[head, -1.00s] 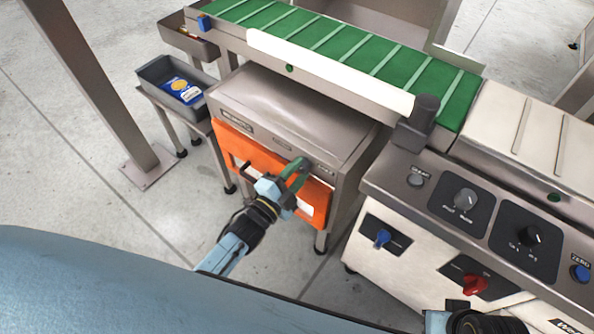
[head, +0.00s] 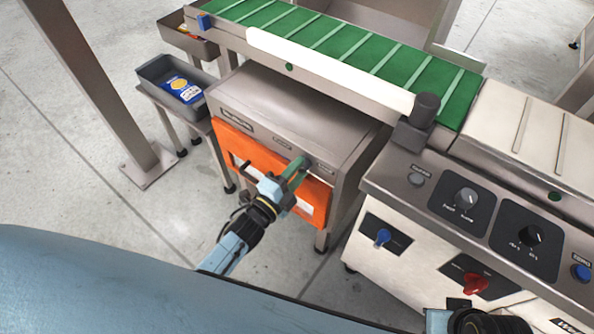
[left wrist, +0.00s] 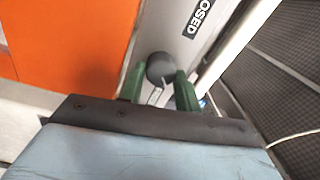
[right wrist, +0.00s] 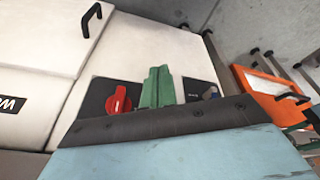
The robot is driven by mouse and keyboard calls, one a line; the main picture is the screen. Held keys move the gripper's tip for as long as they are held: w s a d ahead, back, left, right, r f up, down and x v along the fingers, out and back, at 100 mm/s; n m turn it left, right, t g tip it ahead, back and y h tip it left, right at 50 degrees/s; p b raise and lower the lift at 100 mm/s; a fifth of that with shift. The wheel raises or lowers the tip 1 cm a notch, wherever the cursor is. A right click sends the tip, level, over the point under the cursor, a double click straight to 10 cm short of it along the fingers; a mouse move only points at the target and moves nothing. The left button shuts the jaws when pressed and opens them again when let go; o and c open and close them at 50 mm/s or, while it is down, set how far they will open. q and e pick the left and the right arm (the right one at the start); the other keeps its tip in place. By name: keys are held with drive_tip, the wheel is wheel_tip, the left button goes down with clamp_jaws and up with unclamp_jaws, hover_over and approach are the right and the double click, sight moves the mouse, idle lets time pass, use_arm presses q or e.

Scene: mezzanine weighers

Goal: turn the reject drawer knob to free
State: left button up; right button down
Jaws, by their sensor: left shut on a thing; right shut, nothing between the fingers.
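The reject drawer (head: 240,148) is an orange-fronted drawer in the grey cabinet under the belt, with a dark bar handle. Its dark round knob (left wrist: 160,67) sits on the grey panel beside the orange front, near a black label partly reading "OSED" (left wrist: 200,17). My left gripper (head: 300,172) is at the upper right of the drawer front. Its green fingers are shut on the knob, one on each side; in the head view they largely hide it. My right gripper (right wrist: 158,87) is shut and empty before the white control cabinet; the head view cuts off its fingers.
The control cabinet carries a red knob (head: 474,284), a blue knob (head: 382,238) and several dials. The green belt (head: 330,45) runs above the drawer cabinet. A grey bin (head: 150,72) with a blue packet stands at left, near a steel post (head: 95,90).

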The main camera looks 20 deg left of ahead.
use_arm(q)
drive_tip(key=o, duration=1)
drive_tip(key=shift+c, duration=0.2)
use_arm(e)
drive_tip(key=shift+f, duration=0.1)
drive_tip(key=shift+s, duration=0.1)
use_arm(q)
drive_tip(key=p+v, duration=0.2)
drive_tip(key=v, duration=1.1)
drive_tip(key=shift+s+p, duration=0.15)
drive_tip(key=shift+p, duration=0.25)
use_arm(e)
wheel_tip(320, 180, down, 7)
drive_tip(key=d, duration=0.2)
drive_tip(key=shift+d+g+h, duration=0.3)
drive_tip(key=shift+d, duration=0.1)
drive_tip(key=shift+s, duration=0.1)
